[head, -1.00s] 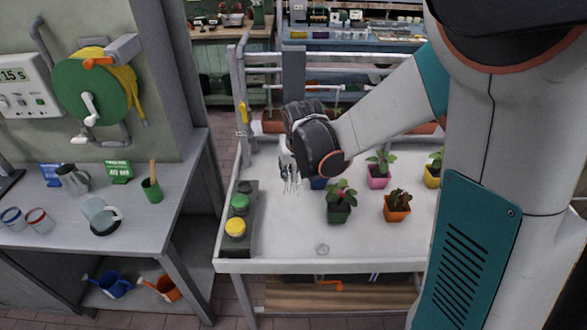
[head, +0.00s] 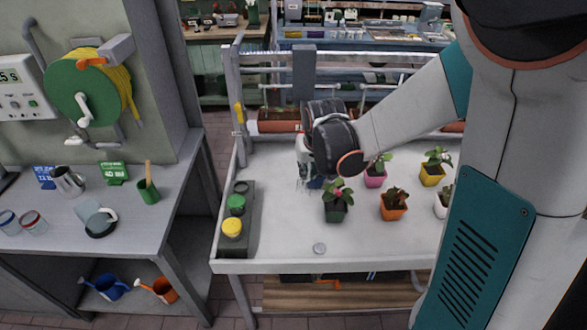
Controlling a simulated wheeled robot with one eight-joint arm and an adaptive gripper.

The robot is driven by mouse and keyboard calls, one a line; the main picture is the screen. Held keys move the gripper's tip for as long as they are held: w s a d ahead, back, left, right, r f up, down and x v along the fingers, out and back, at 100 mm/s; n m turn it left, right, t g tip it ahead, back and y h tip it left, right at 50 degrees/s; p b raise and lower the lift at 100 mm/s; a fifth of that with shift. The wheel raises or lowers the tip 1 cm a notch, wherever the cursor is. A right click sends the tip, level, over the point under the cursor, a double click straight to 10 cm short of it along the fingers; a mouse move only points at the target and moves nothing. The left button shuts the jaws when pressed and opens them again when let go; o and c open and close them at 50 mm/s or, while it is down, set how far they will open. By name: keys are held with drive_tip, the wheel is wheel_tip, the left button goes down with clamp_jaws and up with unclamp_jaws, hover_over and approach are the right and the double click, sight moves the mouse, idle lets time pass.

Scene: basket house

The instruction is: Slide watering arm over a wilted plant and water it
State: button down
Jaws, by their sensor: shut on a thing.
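The watering arm shows as an upright grey carriage (head: 304,72) on the rails behind the white table; its lower part is hidden by my wrist. My gripper (head: 305,178) is low over the table's left-middle part, shut on the watering arm, though its fingers and the grip are mostly hidden. Thin pale streaks show under it; I cannot tell whether they are water. A blue pot (head: 315,183) is partly hidden beside it. The drooping, brownish plant in the orange pot (head: 393,212) is to the right, apart from my gripper. A green-leaved plant in a dark green pot (head: 335,212) stands between.
A grey block with green and yellow knobs (head: 232,226) is at the table's left. A small clear disc (head: 319,248) lies near the front edge. The left bench (head: 150,210) holds jars.

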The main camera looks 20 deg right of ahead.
drive_tip(key=s+d, duration=0.3)
drive_tip(key=d, duration=0.7)
drive_tip(key=s+d+b, duration=0.1)
drive_tip(key=s+d, duration=0.2)
drive_tip(key=d, duration=0.8)
drive_tip(key=s+d+b, duration=0.1)
drive_tip(key=s+d, duration=0.3)
drive_tip(key=d, duration=0.6)
drive_tip(key=shift+d, duration=0.15)
drive_tip(key=shift+s, duration=0.1)
drive_tip(key=c, duration=1.6)
unclamp_jaws()
drive_tip(key=v, duration=1.2)
